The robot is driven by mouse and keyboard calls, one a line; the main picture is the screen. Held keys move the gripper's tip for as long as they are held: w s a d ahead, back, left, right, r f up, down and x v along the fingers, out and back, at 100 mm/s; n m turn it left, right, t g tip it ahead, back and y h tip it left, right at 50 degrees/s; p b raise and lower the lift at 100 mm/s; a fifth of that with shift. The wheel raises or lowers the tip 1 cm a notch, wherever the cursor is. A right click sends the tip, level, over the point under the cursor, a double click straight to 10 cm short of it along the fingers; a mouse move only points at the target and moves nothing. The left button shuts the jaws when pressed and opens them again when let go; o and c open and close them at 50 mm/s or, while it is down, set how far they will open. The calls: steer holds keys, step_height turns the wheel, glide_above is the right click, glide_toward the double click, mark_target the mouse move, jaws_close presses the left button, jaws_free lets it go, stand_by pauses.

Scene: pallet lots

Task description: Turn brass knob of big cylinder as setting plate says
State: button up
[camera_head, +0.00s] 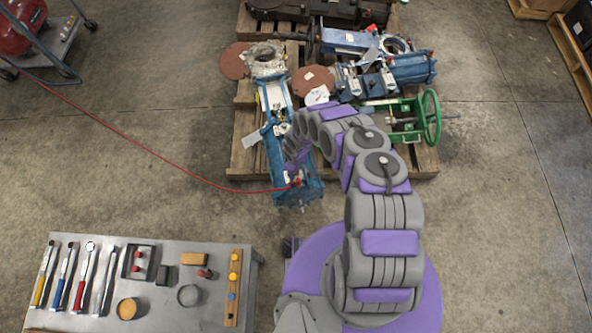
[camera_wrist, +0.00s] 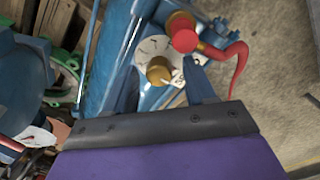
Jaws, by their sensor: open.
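The brass knob (camera_wrist: 158,71) shows near the middle of the wrist view, on a blue cylinder (camera_wrist: 112,52). A pale round plate with dark marks (camera_wrist: 153,48) lies behind the knob; its marks are too small to read. My gripper (camera_wrist: 163,78) is open, with one bluish finger on each side of the knob. I cannot tell whether either finger touches it. In the head view the blue cylinder (camera_head: 311,190) lies along the pallet's left part, and my arm hides part of it. The knob cannot be made out there.
A red fitting (camera_wrist: 185,40) with a red hose (camera_wrist: 238,62) sits close right of the knob. The hose (camera_head: 140,141) crosses the floor to a red compressor (camera_head: 20,28). A green handwheel (camera_head: 431,118) stands right on the pallet (camera_head: 247,170). A tool table (camera_head: 215,258) is front left.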

steer(key=shift+a, duration=0.25)
steer(key=shift+c, duration=1.2)
steer(key=shift+d, duration=0.4)
steer(key=c, duration=0.4)
jaws_close()
steer(key=shift+a, duration=0.1)
